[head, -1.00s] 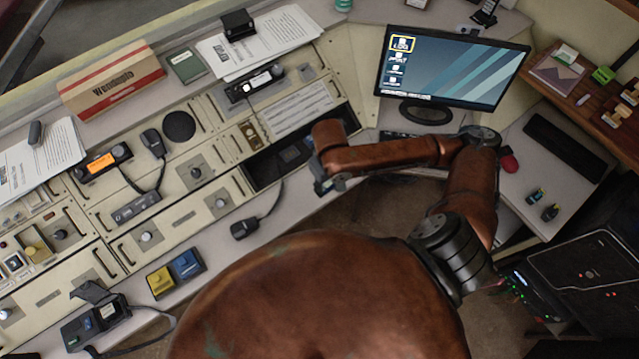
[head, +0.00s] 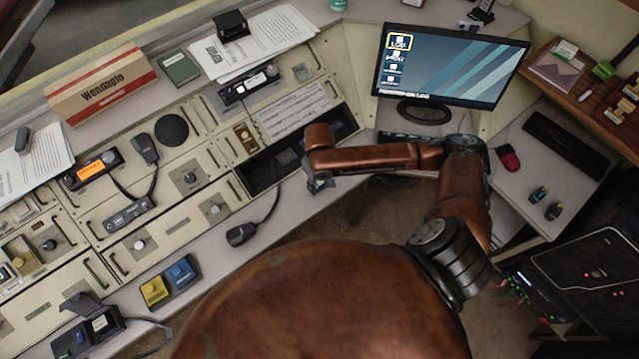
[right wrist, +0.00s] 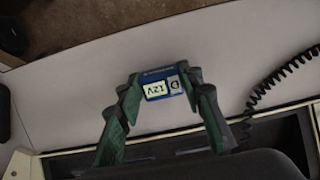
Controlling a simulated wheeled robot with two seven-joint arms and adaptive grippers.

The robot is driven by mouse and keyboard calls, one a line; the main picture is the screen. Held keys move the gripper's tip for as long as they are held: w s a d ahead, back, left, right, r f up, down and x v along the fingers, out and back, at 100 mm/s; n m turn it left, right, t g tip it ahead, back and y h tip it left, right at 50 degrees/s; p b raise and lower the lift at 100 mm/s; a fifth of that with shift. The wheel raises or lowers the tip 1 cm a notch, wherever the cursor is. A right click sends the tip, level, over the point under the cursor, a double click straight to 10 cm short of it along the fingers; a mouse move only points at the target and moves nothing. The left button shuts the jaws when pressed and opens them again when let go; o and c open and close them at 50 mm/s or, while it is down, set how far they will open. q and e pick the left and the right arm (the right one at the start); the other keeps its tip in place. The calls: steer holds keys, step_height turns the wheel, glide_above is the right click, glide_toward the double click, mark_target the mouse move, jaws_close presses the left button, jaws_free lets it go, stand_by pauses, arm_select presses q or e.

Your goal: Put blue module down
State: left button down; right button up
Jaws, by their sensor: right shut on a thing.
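The blue module (right wrist: 162,83), a small blue block with a white "12V" label, is between the green and black fingers of my right gripper (right wrist: 164,92) in the right wrist view. The fingers are shut on its two sides. Below it in that view is the pale desk ledge (right wrist: 70,75); I cannot tell whether the module touches it. In the head view my right gripper (head: 318,184) is at the front edge of the console ledge, beside a dark recess (head: 268,172). The module is mostly hidden there. My left gripper is not in view.
A coiled cord (right wrist: 285,72) runs close to the right of the module in the wrist view. A black handset (head: 241,234) lies on the ledge. A yellow block (head: 154,291) and another blue block (head: 182,272) stand farther left. A monitor (head: 450,65) stands behind my right arm.

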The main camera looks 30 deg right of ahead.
mark_target(320, 186)
steer(key=o, duration=1.2)
steer(key=shift+f, duration=0.1)
step_height(320, 186, up, 12)
steer(key=p, duration=0.3)
